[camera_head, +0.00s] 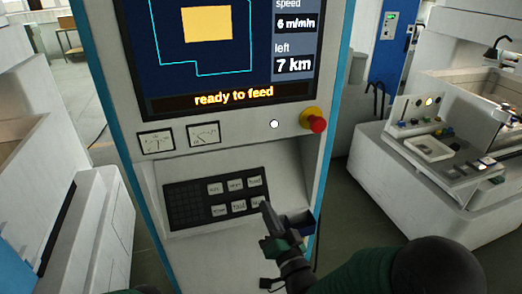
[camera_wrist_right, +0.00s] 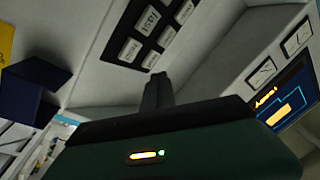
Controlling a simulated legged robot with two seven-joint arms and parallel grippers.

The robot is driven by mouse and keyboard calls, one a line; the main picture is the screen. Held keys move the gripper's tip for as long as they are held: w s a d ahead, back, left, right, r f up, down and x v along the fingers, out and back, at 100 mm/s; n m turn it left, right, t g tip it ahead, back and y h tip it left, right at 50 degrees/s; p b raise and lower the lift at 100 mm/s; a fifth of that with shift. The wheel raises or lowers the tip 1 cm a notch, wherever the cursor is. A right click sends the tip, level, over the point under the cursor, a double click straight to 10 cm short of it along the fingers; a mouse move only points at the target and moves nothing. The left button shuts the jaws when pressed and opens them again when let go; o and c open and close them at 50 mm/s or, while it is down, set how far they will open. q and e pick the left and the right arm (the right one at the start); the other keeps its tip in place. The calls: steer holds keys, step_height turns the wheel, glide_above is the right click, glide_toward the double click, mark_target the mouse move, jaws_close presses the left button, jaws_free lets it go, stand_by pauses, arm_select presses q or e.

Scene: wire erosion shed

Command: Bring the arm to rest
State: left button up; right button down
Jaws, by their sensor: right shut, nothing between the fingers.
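My right gripper (camera_head: 267,210) is in front of the lower right part of the console's keypad (camera_head: 185,205), with its arm coming in from the bottom right. Its fingers are shut and empty. The fingers also show in the right wrist view (camera_wrist_right: 157,88), near the keypad's white keys (camera_wrist_right: 130,50). I cannot tell whether the fingertips touch a key. My left gripper is out of view.
The console (camera_head: 235,155) carries a lit screen (camera_head: 225,50), two dials (camera_head: 203,134) and a red knob (camera_head: 316,124) on yellow. A dark blue box (camera_head: 301,222) is close beside my right gripper. Machines stand at left (camera_head: 85,245) and right (camera_head: 440,205).

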steer(key=s+d+f+n+g+h, duration=0.35)
steer(key=d+f+g, duration=0.35)
steer(key=d+f, duration=0.3)
steer(key=s+d+f+g+h, duration=0.2)
steer(key=s+d+f+g, duration=0.1)
steer(key=s, duration=0.6)
steer(key=s+d+f+g+h, duration=0.2)
steer(key=s+d+g, duration=0.4)
steer(key=s, duration=0.4)
steer(key=shift+x, duration=0.9)
steer(key=shift+s, duration=0.2)
